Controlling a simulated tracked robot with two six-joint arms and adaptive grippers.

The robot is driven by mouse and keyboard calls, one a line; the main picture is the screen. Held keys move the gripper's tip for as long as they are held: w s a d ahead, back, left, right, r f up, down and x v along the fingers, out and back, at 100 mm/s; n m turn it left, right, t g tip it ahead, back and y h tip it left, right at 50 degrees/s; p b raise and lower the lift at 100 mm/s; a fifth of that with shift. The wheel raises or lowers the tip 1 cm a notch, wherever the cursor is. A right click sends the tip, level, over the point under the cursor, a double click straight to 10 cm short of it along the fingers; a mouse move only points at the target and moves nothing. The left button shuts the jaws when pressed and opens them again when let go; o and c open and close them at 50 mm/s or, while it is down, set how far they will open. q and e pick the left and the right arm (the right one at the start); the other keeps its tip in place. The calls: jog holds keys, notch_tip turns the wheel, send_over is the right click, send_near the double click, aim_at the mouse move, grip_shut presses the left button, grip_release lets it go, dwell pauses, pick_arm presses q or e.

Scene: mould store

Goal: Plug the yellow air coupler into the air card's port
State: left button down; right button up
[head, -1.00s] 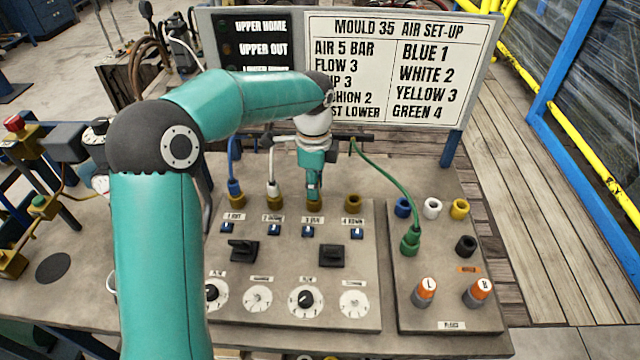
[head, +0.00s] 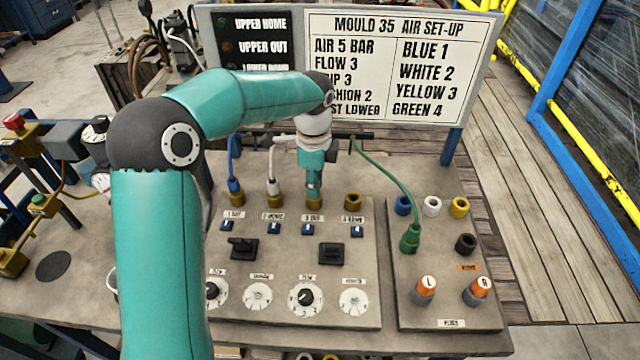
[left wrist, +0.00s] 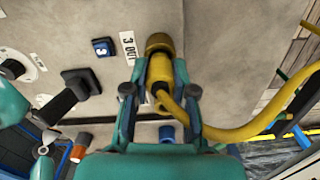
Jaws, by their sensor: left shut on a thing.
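My left gripper (head: 314,186) is shut on the yellow air coupler and points down at the third brass port (head: 314,201) of the air card (head: 290,262). In the head view the gripper hides the coupler. In the left wrist view the yellow coupler (left wrist: 160,72) sits between the two fingers of the gripper (left wrist: 159,88), with its yellow hose curving off right. Its front end meets the brass port (left wrist: 160,42), in line with it; I cannot tell how deep it sits. My right gripper is not in view.
A blue coupler (head: 235,186) and a white coupler (head: 273,187) stand in the first two ports. The fourth port (head: 353,201) is empty. On the right panel (head: 440,310), a green coupler (head: 410,238) stands beside blue, white and yellow sockets (head: 460,208). A sign (head: 400,70) stands behind.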

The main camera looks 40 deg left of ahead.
pick_arm(q)
jog(key=shift+f, duration=0.45)
dwell(0.5)
jog(key=c, duration=0.9)
grip_release()
jog(key=o, duration=0.4)
jog(key=shift+r, duration=0.1)
jog(key=shift+s+r+p, duration=0.1)
jog(key=shift+r+p, duration=3.05)
jog(key=shift+r, duration=0.6)
jog(key=shift+f, duration=0.1)
